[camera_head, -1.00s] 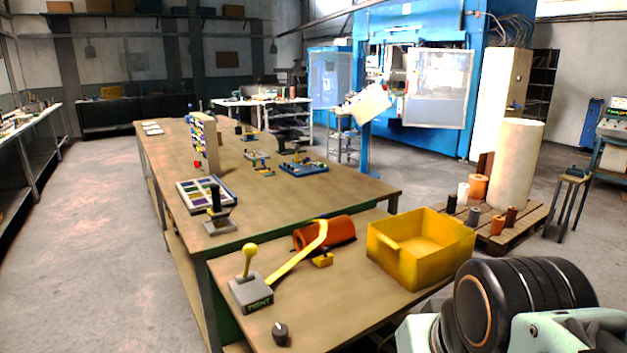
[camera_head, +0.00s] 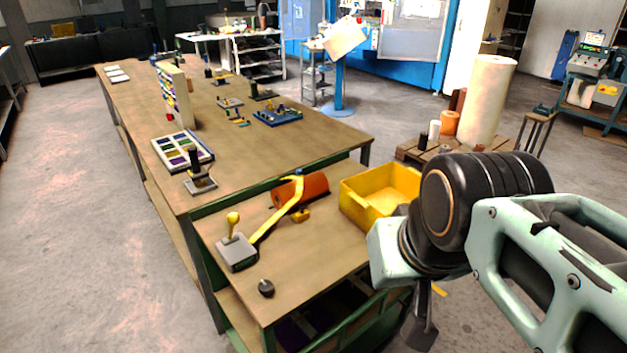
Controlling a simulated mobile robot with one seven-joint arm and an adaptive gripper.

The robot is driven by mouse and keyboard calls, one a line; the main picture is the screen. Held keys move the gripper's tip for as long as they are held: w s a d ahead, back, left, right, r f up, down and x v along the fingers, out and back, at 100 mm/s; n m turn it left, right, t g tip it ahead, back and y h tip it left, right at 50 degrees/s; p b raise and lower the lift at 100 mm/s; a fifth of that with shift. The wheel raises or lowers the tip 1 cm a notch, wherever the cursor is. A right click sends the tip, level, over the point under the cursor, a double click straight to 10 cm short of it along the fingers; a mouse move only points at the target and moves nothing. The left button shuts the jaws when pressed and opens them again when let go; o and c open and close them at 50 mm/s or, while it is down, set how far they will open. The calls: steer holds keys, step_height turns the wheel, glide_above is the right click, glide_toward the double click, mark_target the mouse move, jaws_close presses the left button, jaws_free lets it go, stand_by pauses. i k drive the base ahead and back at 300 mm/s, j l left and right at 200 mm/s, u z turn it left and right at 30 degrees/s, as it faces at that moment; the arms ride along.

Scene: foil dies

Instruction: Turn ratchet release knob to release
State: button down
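A small dark round knob (camera_head: 266,288) sits on the near part of the lower bench top, close to its front edge. It is the likely ratchet release knob, but its marking is too small to read. Behind it and to the left stands a grey box (camera_head: 238,254) with a yellow ball-topped lever (camera_head: 233,222). A yellow strap (camera_head: 268,224) runs from the box over an orange roll (camera_head: 312,188). My gripper (camera_head: 422,328) shows only in part as a dark piece below my arm, right of the bench and apart from the knob. Its fingertips are not clear.
A yellow bin (camera_head: 352,204) stands at the right of the lower bench, close to my arm. A longer bench (camera_head: 300,138) behind holds a sorting tray (camera_head: 160,150), a stamp-like press (camera_head: 198,178) and a blue die plate (camera_head: 278,117). Bench space around the knob is clear.

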mark_target(265, 287)
steer(key=j+u, duration=0.1)
steer(key=u, duration=0.6)
steer(key=j+z, duration=0.2)
steer(key=k+l, duration=0.15)
steer(key=i+j, duration=0.2)
